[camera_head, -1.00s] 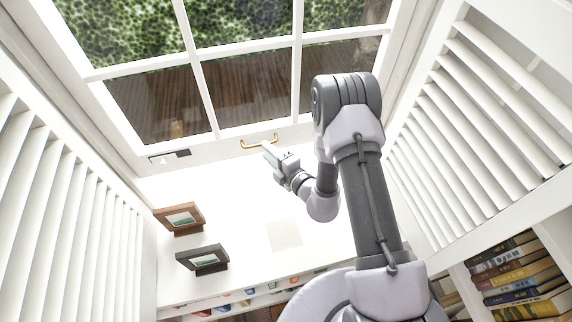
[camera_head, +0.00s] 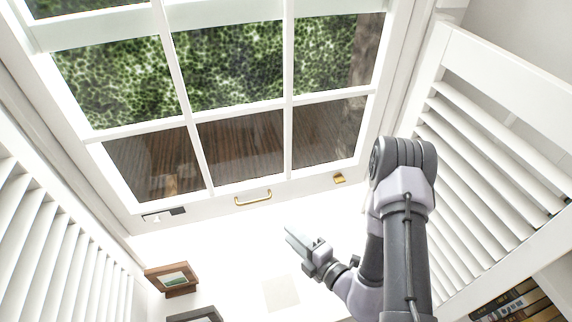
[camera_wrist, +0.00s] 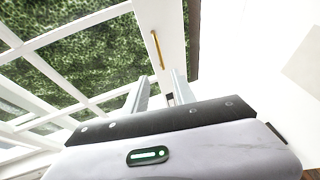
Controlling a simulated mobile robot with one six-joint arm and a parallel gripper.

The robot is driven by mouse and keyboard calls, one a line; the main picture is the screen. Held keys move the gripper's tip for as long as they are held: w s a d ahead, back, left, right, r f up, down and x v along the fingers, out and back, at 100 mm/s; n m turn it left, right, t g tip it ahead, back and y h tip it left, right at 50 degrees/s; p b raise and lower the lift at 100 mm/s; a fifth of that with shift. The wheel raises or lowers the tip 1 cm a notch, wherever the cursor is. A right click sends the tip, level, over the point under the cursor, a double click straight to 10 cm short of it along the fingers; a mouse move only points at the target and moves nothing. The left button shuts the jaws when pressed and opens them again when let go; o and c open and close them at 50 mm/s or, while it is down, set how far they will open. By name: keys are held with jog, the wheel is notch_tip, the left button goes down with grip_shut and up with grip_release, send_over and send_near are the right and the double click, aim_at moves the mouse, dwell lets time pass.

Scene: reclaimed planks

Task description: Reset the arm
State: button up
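My gripper (camera_head: 292,236) is in the lower middle of the head view, over the white sill. In the wrist view its two fingers (camera_wrist: 162,90) stand apart with nothing between them, so it is open and empty. My arm bends down and left from the right side of the head view. The brass window handle (camera_head: 253,198) is on the bottom rail of the window, above and left of the gripper and apart from it. The handle also shows beyond the fingertips in the wrist view (camera_wrist: 157,50).
The paned window (camera_head: 195,160) fills the upper head view. Louvred shutters stand at left (camera_head: 60,255) and right (camera_head: 465,165), the right one close to my arm. A brown picture frame (camera_head: 172,280) and a dark one (camera_head: 195,314) stand lower left. Books (camera_head: 510,303) sit lower right.

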jog(key=s+a+r+n+g+y+b, duration=0.25)
jog(key=a+r+n+g+y, duration=0.25)
jog(key=a+r+n+y, duration=0.45)
jog(key=s+a+r+n+g+h+b, duration=0.25)
jog(key=s+r+n+g, duration=0.5)
jog(key=n, duration=0.75)
jog(key=s+d+f+n+g+h+b, duration=0.2)
jog(key=s+d+f+n+h+b, duration=0.15)
jog(key=s+d+n+h, duration=0.5)
jog(key=w+d+r+n+t+h+b, duration=0.1)
jog(key=d+r+n+t+h+b, duration=0.1)
jog(key=d+r+n+t+h, duration=0.2)
jog(key=d+n+t+h, duration=0.1)
jog(key=d+n+t, duration=0.2)
jog(key=n, duration=0.3)
jog(key=shift+w+d+r+n+h+b, duration=0.15)
jog(key=shift+w+d+n+h+b, duration=0.2)
jog(key=shift+w+d+n, duration=0.1)
